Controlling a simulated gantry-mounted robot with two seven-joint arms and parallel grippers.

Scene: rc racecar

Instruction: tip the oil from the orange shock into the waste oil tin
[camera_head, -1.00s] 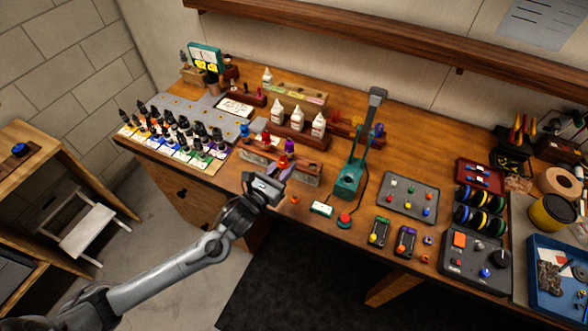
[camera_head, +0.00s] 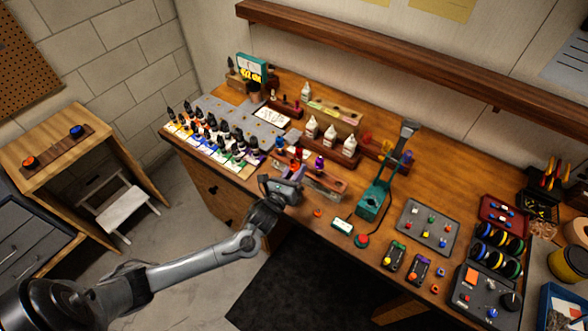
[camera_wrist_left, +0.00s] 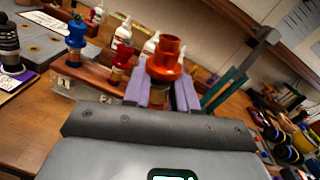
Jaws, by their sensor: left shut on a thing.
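My left gripper (camera_head: 295,172) is at the front edge of the bench, by the shock stand (camera_head: 325,184). In the left wrist view its purple fingers (camera_wrist_left: 162,92) are shut on the orange shock (camera_wrist_left: 164,62), which stands roughly upright with its wide end up. The fingers hide its lower part, so I cannot tell whether it is clear of the stand. A blue shock (camera_wrist_left: 76,34) and a red shock (camera_wrist_left: 121,54) stand in the rack to its left. A yellow tin with a dark top (camera_head: 571,267), apparently the waste oil tin, is at the far right. My right gripper is not in view.
White bottles (camera_head: 331,137) stand in a wooden rack behind the gripper. A green press-like tool (camera_head: 374,200) stands just to the right. Several dark bottles (camera_head: 222,133) fill the left of the bench. A grey parts tray (camera_head: 427,226) and wheels (camera_head: 497,243) lie towards the tin.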

